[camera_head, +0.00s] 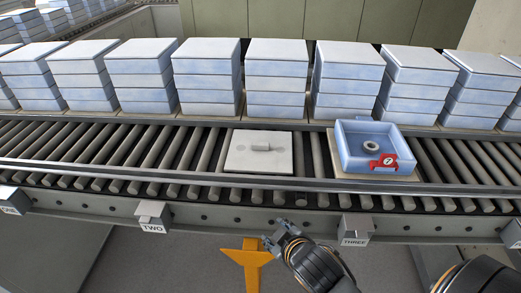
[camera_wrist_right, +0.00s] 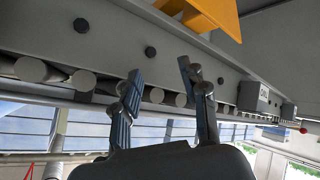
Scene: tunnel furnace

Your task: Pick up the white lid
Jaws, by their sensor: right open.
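The white lid (camera_head: 260,163) is a flat square plate with a small block handle on top. It lies flat on the conveyor rollers in the middle of the head view. My right gripper (camera_head: 280,232) is below it in the picture, on the near side of the conveyor's side rail, apart from the lid. In the right wrist view my right gripper (camera_wrist_right: 160,73) has its two fingers spread with nothing between them, facing the conveyor's side frame and roller ends. The lid cannot be made out there. My left gripper is not in view.
A blue open box (camera_head: 350,145) with a grey ring inside and a red tag (camera_head: 386,163) sits on a pale plate right of the lid. Stacks of boxes (camera_head: 277,72) line the back. The conveyor rail (camera_head: 110,176) runs in front. A yellow bracket (camera_head: 247,258) is below.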

